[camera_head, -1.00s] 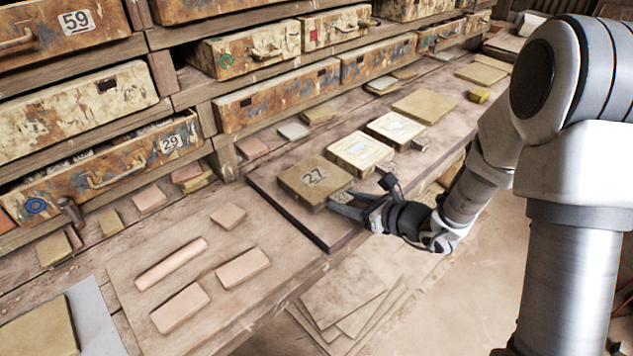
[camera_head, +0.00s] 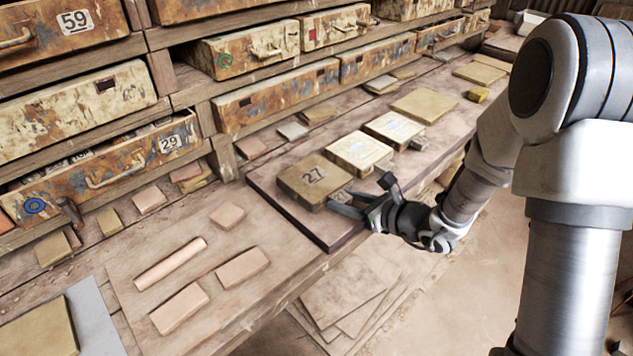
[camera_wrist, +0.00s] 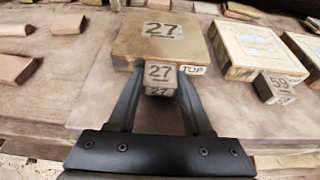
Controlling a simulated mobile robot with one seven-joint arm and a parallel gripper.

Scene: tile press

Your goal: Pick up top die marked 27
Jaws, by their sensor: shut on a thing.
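The top die marked 27 (camera_head: 305,180) is a square tan block lying on the dark board at the bench's front. In the wrist view the die (camera_wrist: 135,48) has a large 27 label on its upper face and a TOP tag on its front edge. A small block marked 27 (camera_wrist: 160,73) projects from that front edge. My gripper (camera_wrist: 160,82) has one finger on each side of this small block and is shut on it. In the head view my gripper (camera_head: 346,202) reaches the die from the right. The die looks flat on the board.
Two cream blocks with printed tops (camera_head: 360,150) stand right of the die; one (camera_wrist: 255,50) has a projecting block marked 59 (camera_wrist: 278,86). Pinkish clay pieces (camera_head: 243,267) lie on the left board. Rusty drawers (camera_head: 275,97) line the back. Flat tiles (camera_head: 345,290) lie below the front edge.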

